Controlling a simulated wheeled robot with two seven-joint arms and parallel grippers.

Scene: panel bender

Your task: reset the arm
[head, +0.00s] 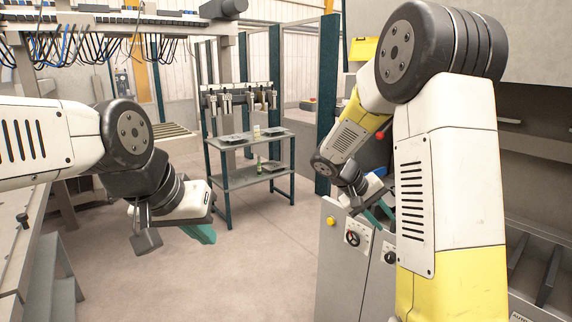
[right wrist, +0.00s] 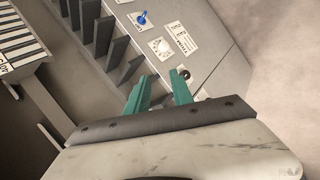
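My left arm comes in from the left in the head view, with its gripper (head: 200,233) pointing down over open floor. Its teal fingers overlap, so whether they are apart is unclear. My right arm bends down on the right, and its gripper (head: 376,214) is by the top of a grey control cabinet (head: 341,270). In the right wrist view the two teal fingers of this gripper (right wrist: 159,90) stand apart with nothing between them. The cabinet's panel (right wrist: 206,44) lies beyond them. Whether the fingers touch it cannot be told.
The cabinet carries a yellow button (head: 331,221) and a round knob (head: 353,238). A blue knob (right wrist: 143,18) shows in the right wrist view. A shelf rack (head: 252,179) stands at the back. The floor (head: 262,262) between is clear.

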